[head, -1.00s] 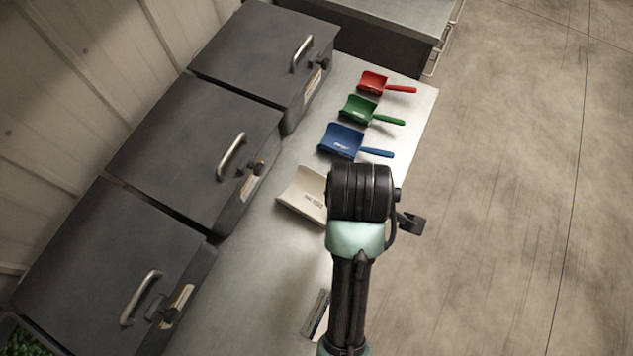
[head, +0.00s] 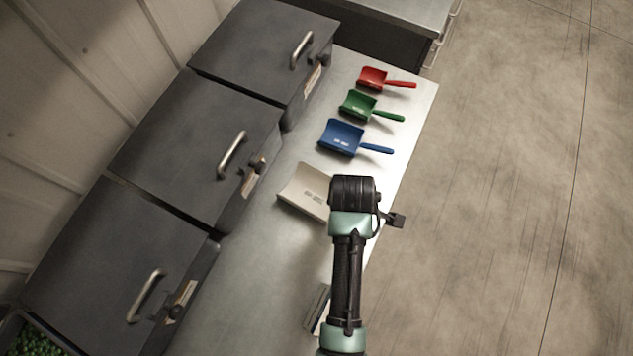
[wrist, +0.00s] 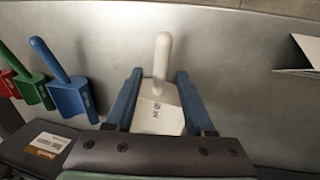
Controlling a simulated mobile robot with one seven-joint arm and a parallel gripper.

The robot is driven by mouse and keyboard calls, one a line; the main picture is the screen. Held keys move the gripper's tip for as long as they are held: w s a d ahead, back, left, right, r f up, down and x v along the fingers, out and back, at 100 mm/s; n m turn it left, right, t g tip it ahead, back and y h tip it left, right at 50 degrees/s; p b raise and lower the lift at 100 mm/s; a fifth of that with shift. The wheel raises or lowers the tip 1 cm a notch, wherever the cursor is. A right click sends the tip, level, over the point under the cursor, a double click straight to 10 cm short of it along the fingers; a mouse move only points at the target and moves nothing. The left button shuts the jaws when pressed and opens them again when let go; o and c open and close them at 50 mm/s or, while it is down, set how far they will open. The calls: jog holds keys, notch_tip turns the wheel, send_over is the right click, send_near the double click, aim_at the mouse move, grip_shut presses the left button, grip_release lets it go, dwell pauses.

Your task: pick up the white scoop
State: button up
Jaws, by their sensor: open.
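The white scoop (head: 306,190) lies on the metal counter in the head view, its pan toward the bins. My arm's end covers its handle there. In the wrist view the white scoop (wrist: 158,108) lies with its handle pointing up the picture. My gripper (wrist: 158,78) is open, with one blue finger on each side of the scoop. The handle lies between the fingers, with a gap on both sides. I cannot tell how far above the counter the fingertips are. The fingers are hidden in the head view.
Blue (head: 342,138), green (head: 358,106) and red (head: 372,78) scoops lie in a row beyond the white one. Dark lidded bins (head: 195,150) with metal handles line the counter's left side. A flat item (head: 318,308) lies nearer me. The counter (head: 245,270) is otherwise bare here.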

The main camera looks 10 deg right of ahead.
jog(key=shift+w+d+f, duration=0.1)
jog(key=shift+w+f, duration=0.05)
jog(key=shift+f, duration=0.85)
grip_shut()
